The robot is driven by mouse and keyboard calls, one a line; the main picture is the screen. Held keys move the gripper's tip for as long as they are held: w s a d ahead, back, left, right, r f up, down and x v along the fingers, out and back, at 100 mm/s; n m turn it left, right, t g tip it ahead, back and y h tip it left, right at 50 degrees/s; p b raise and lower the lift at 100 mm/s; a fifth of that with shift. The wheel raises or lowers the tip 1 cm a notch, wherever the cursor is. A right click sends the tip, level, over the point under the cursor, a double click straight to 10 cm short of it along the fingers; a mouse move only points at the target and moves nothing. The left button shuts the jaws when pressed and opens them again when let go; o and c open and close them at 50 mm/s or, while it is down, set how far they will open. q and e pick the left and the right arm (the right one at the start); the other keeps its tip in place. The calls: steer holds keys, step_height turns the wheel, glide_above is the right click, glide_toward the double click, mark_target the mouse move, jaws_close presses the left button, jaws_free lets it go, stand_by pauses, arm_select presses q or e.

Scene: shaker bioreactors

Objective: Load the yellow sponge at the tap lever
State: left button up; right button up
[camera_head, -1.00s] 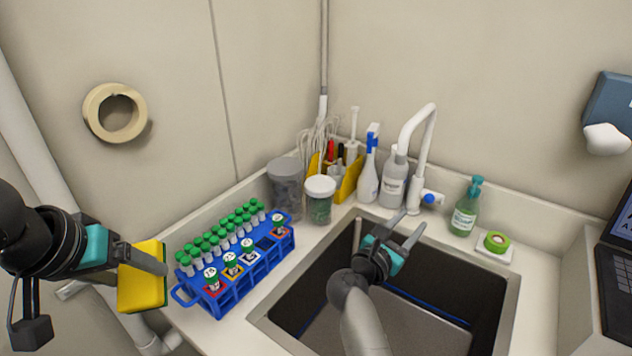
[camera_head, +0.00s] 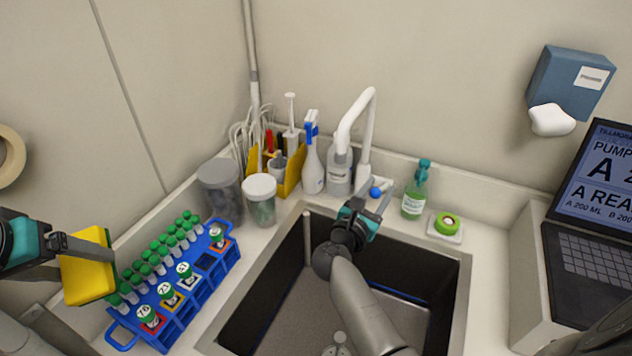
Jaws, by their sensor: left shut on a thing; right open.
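The yellow sponge (camera_head: 86,272) with a green side is at the far left, in front of the blue tube rack. My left gripper (camera_head: 85,258) is shut on it. The white tap (camera_head: 362,135) stands behind the sink, and its lever with a blue end (camera_head: 376,192) is at the tap's base. My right gripper (camera_head: 368,202) is open and empty, over the back of the sink, close in the picture to the lever. Whether it touches the lever I cannot tell.
The sink (camera_head: 462,290) fills the middle front. A blue tube rack (camera_head: 205,283) stands left of it. Jars, bottles and a yellow caddy (camera_head: 292,178) crowd the back corner.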

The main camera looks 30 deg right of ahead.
jaws_close()
steer(key=shift+w+r, duration=0.1)
steer(key=shift+r, duration=0.2)
stand_by(1.1)
